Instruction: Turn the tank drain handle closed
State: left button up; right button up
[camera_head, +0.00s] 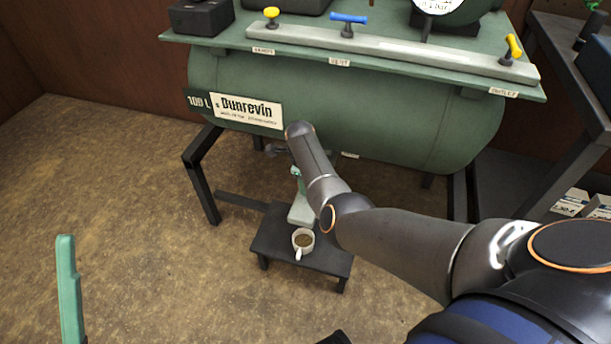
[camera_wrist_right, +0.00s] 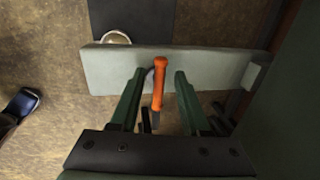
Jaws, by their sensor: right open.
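The orange drain handle (camera_wrist_right: 159,82) shows in the right wrist view. My right gripper (camera_wrist_right: 160,76) is open, with one green finger on each side of the handle and a gap visible on both sides. How deep the handle sits between the fingers is unclear. In the head view my right arm reaches under the green tank (camera_head: 400,120) and hides the handle. At the lower left of the head view, a green finger of what looks like my left gripper (camera_head: 68,290) shows, far from the tank; its opening cannot be seen.
A white mug (camera_head: 303,240) with brown contents stands on a low black stool (camera_head: 278,236) below the tank. A pale green bar (camera_wrist_right: 105,68) lies behind the handle. Black tank legs (camera_head: 203,180) stand at the left. A dark shelf (camera_head: 575,150) is at the right. The left floor is clear.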

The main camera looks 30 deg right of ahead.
pick_arm(q)
notch_tip(320, 180, up, 6)
jog(key=m+p, duration=0.1)
jog(key=p, duration=0.4)
jog(key=w+a+f+n+g+y+p, duration=0.1)
jog(key=w+f+n+y, duration=0.4)
jog(key=f+y, duration=0.2)
notch_tip(320, 180, down, 2)
jog(key=shift+w+a+f+p, duration=0.1)
jog(key=shift+w+a+p, duration=0.1)
jog(key=shift+w+p, duration=0.1)
pick_arm(e)
notch_tip(320, 180, up, 12)
jog(key=s+a, duration=0.1)
jog(key=a, duration=0.1)
jog(key=shift+s, duration=0.25)
pick_arm(q)
jog(key=shift+s, duration=0.1)
